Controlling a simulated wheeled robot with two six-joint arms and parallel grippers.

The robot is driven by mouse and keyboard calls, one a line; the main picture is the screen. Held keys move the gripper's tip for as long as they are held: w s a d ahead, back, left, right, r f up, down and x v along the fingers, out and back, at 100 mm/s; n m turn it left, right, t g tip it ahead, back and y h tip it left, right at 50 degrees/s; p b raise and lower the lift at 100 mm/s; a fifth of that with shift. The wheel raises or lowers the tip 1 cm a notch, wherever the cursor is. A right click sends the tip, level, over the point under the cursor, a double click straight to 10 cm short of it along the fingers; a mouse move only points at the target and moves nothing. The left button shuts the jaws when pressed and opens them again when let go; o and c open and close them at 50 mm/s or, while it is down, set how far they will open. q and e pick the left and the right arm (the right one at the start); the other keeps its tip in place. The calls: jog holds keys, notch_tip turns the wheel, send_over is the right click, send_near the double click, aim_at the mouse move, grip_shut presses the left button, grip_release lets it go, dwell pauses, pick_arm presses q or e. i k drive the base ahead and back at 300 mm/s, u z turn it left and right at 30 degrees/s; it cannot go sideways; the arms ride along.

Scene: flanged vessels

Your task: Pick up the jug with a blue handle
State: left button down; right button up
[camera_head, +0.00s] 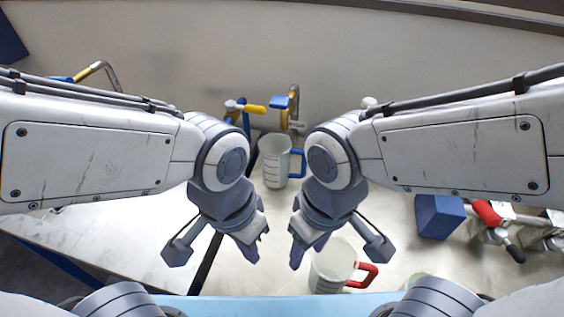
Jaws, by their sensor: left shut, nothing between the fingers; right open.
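The jug with a blue handle (274,165) is a whitish measuring jug standing upright in the middle, beyond my grippers. Its blue handle (299,163) is on its right side, close to my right arm's wrist. My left gripper (257,247) is shut and empty, nearer than the jug and apart from it. My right gripper (306,256) is open and empty, also nearer than the jug, pointing down beside a second jug. My arms flank the blue-handled jug on both sides.
A jug with a red handle (328,272) stands by my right gripper, partly hidden. A blue block (438,217) and a red-handled valve (487,213) lie to the right. A white marbled surface (110,235) is at left.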

aim_at(276, 149)
jog(key=k, duration=1)
jog(key=u, duration=1.95)
jog(key=i, duration=1.15)
jog(key=z, duration=2)
jog(key=i, duration=0.5)
jog(key=u, duration=0.05)
